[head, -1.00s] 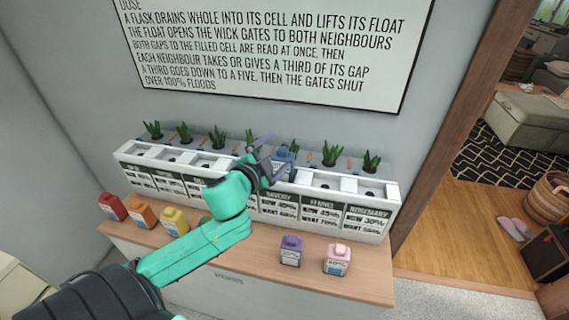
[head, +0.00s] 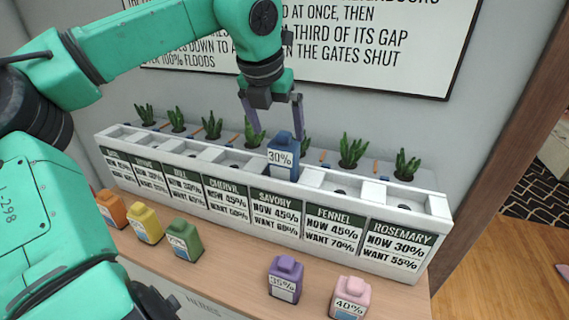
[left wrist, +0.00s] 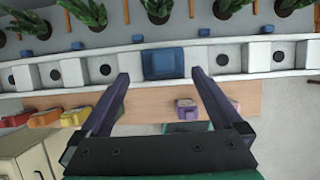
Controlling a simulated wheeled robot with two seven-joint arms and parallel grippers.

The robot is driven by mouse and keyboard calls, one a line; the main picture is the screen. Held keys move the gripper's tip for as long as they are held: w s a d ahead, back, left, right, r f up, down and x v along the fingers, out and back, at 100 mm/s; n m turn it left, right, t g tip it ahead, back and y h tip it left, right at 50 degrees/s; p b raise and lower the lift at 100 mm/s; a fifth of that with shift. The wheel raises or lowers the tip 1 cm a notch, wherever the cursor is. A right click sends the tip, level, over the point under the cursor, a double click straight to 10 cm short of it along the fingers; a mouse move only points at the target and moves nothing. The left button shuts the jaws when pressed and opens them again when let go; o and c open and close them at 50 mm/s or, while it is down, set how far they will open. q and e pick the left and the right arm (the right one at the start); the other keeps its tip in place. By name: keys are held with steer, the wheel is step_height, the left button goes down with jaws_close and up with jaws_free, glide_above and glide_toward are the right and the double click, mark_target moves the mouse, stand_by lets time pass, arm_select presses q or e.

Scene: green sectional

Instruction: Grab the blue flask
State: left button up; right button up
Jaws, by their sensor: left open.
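The blue flask (head: 283,155), labelled 30%, stands upright in the Savory cell of the white planter trough (head: 330,212). My left gripper (head: 271,108) is above and slightly behind it in the head view, fingers pointing down, open and empty. In the left wrist view the blue flask (left wrist: 163,63) lies between the lines of the two spread fingers (left wrist: 158,78), just beyond their tips. I cannot see contact between the fingers and the flask. My right gripper does not show.
Orange (head: 111,209), yellow (head: 146,223), green (head: 184,239), purple (head: 285,278) and pink (head: 350,297) flasks stand on the wooden ledge in front of the trough. Potted plants (head: 353,150) line its back. A sign (head: 390,50) hangs on the wall behind.

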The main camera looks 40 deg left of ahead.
mark_target(285, 154)
arm_select(q)
steer(key=p+x, duration=0.2)
steer(key=x, duration=0.7)
steer(key=shift+d, duration=0.2)
steer(key=shift+w+a+f, duration=0.1)
steer(key=shift+w+f, duration=0.1)
steer(key=shift+f, duration=0.05)
steer(key=shift+r, duration=0.1)
steer(key=c, duration=1.2)
steer(key=shift+c, duration=1)
